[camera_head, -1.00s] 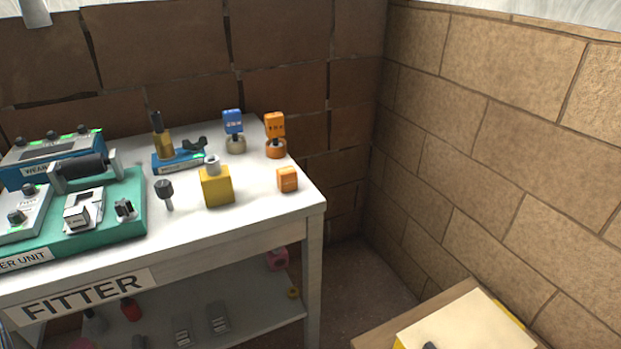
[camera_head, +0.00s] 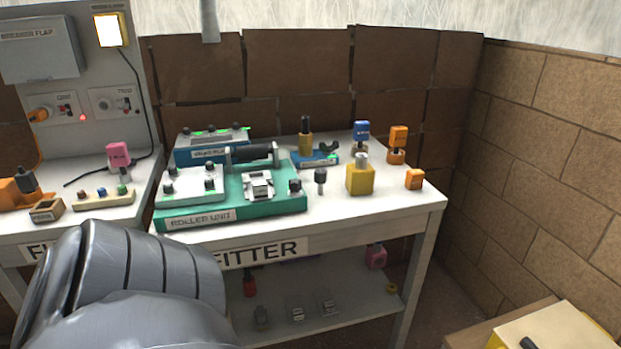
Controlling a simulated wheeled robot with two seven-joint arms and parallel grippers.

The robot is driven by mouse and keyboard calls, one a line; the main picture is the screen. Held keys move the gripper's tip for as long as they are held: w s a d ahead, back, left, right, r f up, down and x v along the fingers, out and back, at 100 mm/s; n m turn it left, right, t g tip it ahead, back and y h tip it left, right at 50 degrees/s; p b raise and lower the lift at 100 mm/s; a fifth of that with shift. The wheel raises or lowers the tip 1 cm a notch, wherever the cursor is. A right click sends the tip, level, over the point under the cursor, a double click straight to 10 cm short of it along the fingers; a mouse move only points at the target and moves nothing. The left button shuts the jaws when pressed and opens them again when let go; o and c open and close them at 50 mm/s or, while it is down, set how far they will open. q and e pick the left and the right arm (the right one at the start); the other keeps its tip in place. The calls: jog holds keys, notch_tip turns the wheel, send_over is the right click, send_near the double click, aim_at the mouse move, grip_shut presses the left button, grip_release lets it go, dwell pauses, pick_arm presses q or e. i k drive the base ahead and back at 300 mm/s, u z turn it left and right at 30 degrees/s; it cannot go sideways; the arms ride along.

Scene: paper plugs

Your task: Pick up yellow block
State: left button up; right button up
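A yellow block (camera_head: 360,179) with a grey knob on top stands upright on the right half of the white FITTER table (camera_head: 395,209). A small orange block (camera_head: 414,179) sits to its right. A dark-topped peg (camera_head: 320,181) stands to its left. My grey arm fills the lower left of the view, in front of the table. It is well apart from the yellow block. Neither gripper shows in the head view.
A green roller unit (camera_head: 280,207) covers the table's left half. Blue (camera_head: 361,133) and orange (camera_head: 397,138) tagged pieces stand behind the yellow block. Another bench (camera_head: 100,213) with a grey panel is at left. A lower shelf (camera_head: 350,312) holds several small parts.

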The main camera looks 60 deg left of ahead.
aim_at(360, 176)
jog(key=k, duration=0.25)
jog(key=u, duration=1.45)
